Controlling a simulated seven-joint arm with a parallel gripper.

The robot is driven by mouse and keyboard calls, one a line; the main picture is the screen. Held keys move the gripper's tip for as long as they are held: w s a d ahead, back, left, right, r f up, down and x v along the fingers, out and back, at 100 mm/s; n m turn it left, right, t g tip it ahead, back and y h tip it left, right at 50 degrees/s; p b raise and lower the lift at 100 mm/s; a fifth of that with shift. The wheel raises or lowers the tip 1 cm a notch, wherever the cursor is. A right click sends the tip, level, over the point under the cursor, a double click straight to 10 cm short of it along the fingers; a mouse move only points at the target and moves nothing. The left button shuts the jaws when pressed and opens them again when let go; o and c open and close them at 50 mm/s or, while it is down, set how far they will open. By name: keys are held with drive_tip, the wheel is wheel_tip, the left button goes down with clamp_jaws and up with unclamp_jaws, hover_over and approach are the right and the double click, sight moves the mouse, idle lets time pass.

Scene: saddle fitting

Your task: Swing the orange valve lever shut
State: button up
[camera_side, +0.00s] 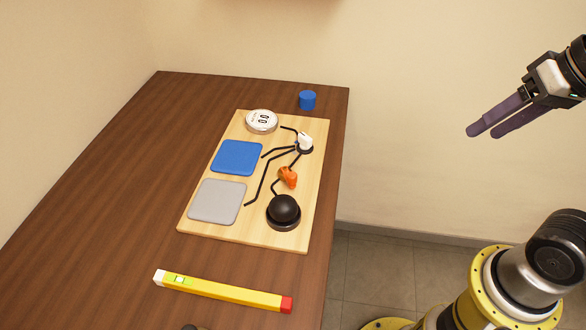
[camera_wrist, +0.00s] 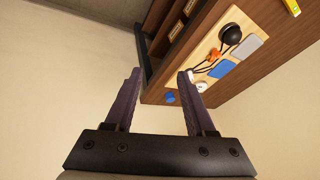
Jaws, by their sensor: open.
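The orange valve lever (camera_side: 288,177) sits on the light wooden board (camera_side: 258,233), between a white-topped fitting (camera_side: 304,142) and a black dome (camera_side: 284,208). It also shows small in the wrist view (camera_wrist: 213,55); its exact angle is too small to tell there. My gripper (camera_side: 488,133) is high at the upper right in the side view, off the table and well apart from the lever.
The board lies on a brown table (camera_side: 110,190) and also carries a blue pad (camera_side: 237,157), a grey pad (camera_side: 217,201), a round white socket (camera_side: 262,121) and black lines. A blue cylinder (camera_side: 307,99) stands behind it. A yellow level (camera_side: 222,291) lies in front.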

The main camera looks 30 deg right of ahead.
drive_tip(key=w+a+r+m+g+y, duration=0.2)
drive_tip(key=w+a+r+m, duration=0.3)
drive_tip(key=w, duration=0.4)
drive_tip(key=m+g+y, duration=0.1)
drive_tip(key=m+g, duration=0.1)
drive_tip(key=g, duration=0.4)
hover_over(293, 173)
drive_tip(key=w+d, duration=0.3)
drive_tip(key=d, duration=0.2)
wheel_tip(293, 173, down, 12)
drive_tip(key=f, duration=0.1)
drive_tip(key=x, duration=1.3)
drive_tip(key=shift+w+a+f, duration=0.1)
drive_tip(key=shift+a, duration=0.2)
clamp_jaws()
